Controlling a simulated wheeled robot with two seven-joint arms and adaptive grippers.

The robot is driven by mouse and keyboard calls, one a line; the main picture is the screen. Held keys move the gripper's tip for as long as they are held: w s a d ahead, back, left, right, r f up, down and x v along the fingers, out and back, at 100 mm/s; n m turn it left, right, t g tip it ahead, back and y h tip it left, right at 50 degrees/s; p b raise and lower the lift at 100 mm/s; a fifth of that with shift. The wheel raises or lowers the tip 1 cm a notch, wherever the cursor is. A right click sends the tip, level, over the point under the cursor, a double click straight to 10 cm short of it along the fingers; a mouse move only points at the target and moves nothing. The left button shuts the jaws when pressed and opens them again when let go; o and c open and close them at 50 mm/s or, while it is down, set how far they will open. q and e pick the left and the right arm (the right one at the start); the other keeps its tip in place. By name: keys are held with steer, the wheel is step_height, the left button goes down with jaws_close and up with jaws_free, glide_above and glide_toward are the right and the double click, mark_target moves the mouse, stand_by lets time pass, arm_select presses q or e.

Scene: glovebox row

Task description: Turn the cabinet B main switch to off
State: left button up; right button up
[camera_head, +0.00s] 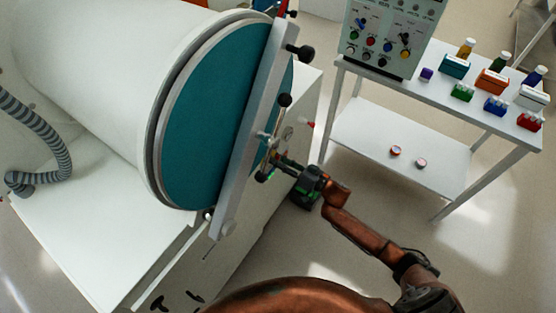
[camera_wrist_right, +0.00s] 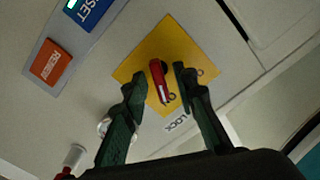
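In the right wrist view, a red switch handle (camera_wrist_right: 156,72) sits on a yellow square plate (camera_wrist_right: 178,45) on a pale cabinet face. My right gripper (camera_wrist_right: 159,77) is open, with one finger on each side of the red handle. The handle shows between the fingertips, and I cannot tell whether either finger touches it. In the head view my right gripper (camera_head: 274,165) is at the cabinet front (camera_head: 258,200), below the big teal round door (camera_head: 215,115). The switch cannot be made out there. My left gripper is not in view.
A black-knobbed bar (camera_head: 250,130) crosses the round door. A white table (camera_head: 440,95) with bottles and small boxes stands right.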

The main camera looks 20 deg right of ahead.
steer(key=shift+w+a, duration=0.1)
steer(key=shift+w, duration=0.05)
steer(key=shift+c, duration=0.3)
jaws_close()
